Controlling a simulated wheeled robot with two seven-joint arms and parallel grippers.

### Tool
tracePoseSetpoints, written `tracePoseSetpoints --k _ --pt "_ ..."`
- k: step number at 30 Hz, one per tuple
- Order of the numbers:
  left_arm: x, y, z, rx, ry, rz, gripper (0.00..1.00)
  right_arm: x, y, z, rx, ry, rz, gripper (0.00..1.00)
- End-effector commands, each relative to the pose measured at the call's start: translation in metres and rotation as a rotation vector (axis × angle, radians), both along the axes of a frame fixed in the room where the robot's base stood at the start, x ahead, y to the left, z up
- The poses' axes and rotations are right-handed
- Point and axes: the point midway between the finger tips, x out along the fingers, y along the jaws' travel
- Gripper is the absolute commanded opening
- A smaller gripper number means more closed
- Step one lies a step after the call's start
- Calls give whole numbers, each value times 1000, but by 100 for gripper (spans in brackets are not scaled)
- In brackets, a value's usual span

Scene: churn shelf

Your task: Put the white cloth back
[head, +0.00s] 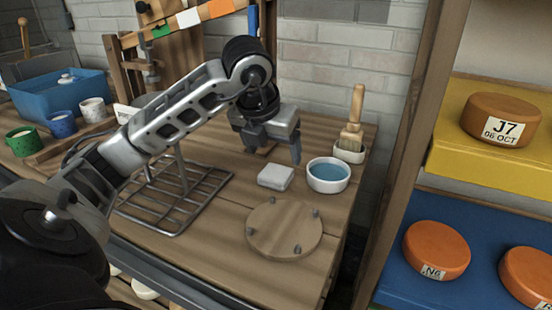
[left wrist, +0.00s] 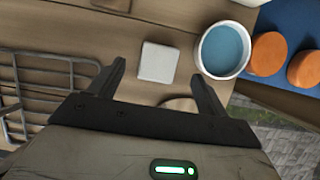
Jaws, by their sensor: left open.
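The white cloth (head: 275,176) is a small folded square lying flat on the wooden bench, left of a white bowl of blue liquid (head: 328,175). In the left wrist view the cloth (left wrist: 158,62) lies just beyond the fingertips, roughly between their lines, and the bowl (left wrist: 224,50) is to its right. My left gripper (head: 272,153) is open and empty, pointing down above and behind the cloth, apart from it. Its two fingers also show spread in the left wrist view (left wrist: 161,78). My right gripper is not in view.
A wire rack (head: 175,195) stands left of the cloth, a round wooden board with pegs (head: 284,230) in front. A brush (head: 353,120) stands in a holder behind the bowl. Cups and a blue tub (head: 60,95) are at left. Shelves with orange cheeses (head: 436,250) stand at right.

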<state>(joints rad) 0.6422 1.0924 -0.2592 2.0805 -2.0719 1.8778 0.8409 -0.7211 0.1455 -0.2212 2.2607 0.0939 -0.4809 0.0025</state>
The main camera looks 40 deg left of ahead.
Motion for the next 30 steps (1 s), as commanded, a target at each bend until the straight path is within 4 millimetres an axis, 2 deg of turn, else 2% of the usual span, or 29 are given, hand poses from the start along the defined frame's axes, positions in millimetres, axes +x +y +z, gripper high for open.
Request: tracePoseSetpoints --k 1,3,9,15,30 --pt "-4 -1 14 2 -6 0 77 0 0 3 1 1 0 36" --pt "-9 -3 27 2 -6 0 77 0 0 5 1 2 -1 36" --pt "-20 -7 52 0 -3 0 77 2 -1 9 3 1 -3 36" --pt "-24 -7 58 1 -1 0 77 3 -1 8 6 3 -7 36" --pt "-23 -7 58 1 0 0 77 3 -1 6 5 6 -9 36"
